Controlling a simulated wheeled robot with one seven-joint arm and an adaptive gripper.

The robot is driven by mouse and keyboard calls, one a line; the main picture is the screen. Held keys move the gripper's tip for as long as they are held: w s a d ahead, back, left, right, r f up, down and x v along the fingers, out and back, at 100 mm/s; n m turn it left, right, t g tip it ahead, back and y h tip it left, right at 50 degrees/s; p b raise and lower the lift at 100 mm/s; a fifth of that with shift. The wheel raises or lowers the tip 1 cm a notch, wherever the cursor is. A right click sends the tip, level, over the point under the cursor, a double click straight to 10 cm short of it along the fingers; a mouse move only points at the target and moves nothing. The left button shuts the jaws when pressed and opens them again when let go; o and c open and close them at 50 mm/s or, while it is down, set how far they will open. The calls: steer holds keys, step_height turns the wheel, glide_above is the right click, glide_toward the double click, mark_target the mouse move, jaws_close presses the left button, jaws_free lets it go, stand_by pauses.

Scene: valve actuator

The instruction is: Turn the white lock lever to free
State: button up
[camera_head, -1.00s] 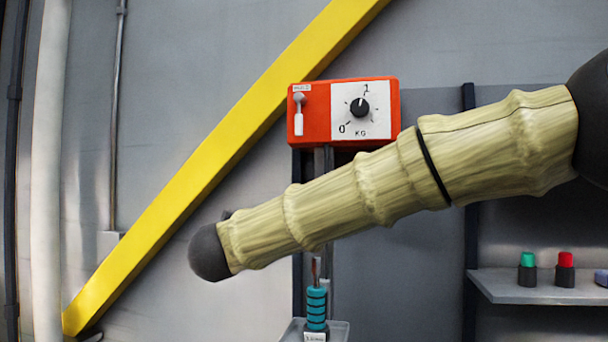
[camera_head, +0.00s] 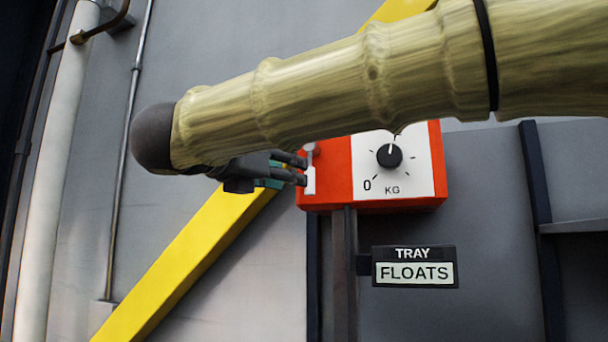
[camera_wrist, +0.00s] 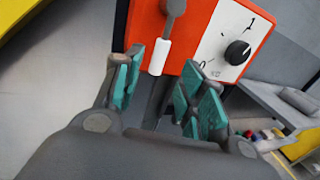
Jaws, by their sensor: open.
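The white lock lever (camera_head: 310,178) hangs down on the left side of the orange box (camera_head: 325,188). In the wrist view the lever's white handle (camera_wrist: 160,57) lies between my open fingers, hanging from a grey pivot at the top. My gripper (camera_head: 292,170) comes in from the left, level with the lever, its fingertips close to it. In the wrist view my gripper (camera_wrist: 155,85) is open, with teal pads on either side of the lever; I cannot tell whether either pad touches it. My arm hides the top of the box.
A black dial (camera_head: 389,156) on a white KG plate sits right of the lever. A sign (camera_head: 414,267) reading TRAY FLOATS is below the box. A yellow diagonal beam (camera_head: 190,265) runs behind my gripper. A grey post (camera_head: 345,270) stands under the box.

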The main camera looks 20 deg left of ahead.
mark_target(311, 168)
steer(key=p+x, duration=0.1)
steer(key=x, duration=0.5)
steer(key=shift+p, duration=0.4)
steer(key=shift+w, duration=0.1)
jaws_close()
